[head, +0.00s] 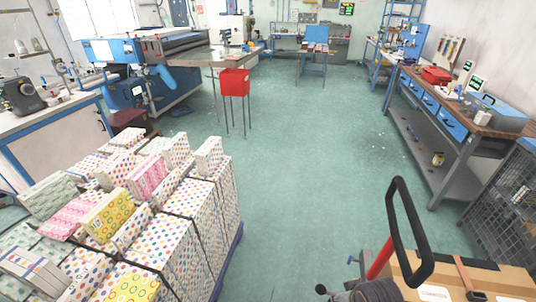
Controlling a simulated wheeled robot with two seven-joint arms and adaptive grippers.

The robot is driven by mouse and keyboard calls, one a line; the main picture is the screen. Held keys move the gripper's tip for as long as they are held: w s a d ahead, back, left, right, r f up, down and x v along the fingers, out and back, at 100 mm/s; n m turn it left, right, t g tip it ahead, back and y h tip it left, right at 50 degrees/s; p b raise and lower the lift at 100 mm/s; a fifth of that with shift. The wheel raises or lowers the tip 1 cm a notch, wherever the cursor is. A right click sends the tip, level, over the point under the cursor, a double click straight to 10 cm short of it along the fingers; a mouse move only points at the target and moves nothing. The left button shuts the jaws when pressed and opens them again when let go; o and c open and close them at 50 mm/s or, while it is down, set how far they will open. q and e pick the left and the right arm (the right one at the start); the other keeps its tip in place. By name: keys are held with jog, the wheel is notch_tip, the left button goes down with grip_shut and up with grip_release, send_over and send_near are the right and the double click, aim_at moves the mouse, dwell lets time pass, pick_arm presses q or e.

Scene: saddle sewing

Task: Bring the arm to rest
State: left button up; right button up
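Neither of my arms shows clearly in the head view, and both grippers are out of the picture. The task names no object apart from the arm.
Patterned boxes (190,225) stand stacked at the lower left. A black loop handle (393,225) on a red post rises beside a cardboard box (480,280) at the lower right. A workbench (440,105) lines the right.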

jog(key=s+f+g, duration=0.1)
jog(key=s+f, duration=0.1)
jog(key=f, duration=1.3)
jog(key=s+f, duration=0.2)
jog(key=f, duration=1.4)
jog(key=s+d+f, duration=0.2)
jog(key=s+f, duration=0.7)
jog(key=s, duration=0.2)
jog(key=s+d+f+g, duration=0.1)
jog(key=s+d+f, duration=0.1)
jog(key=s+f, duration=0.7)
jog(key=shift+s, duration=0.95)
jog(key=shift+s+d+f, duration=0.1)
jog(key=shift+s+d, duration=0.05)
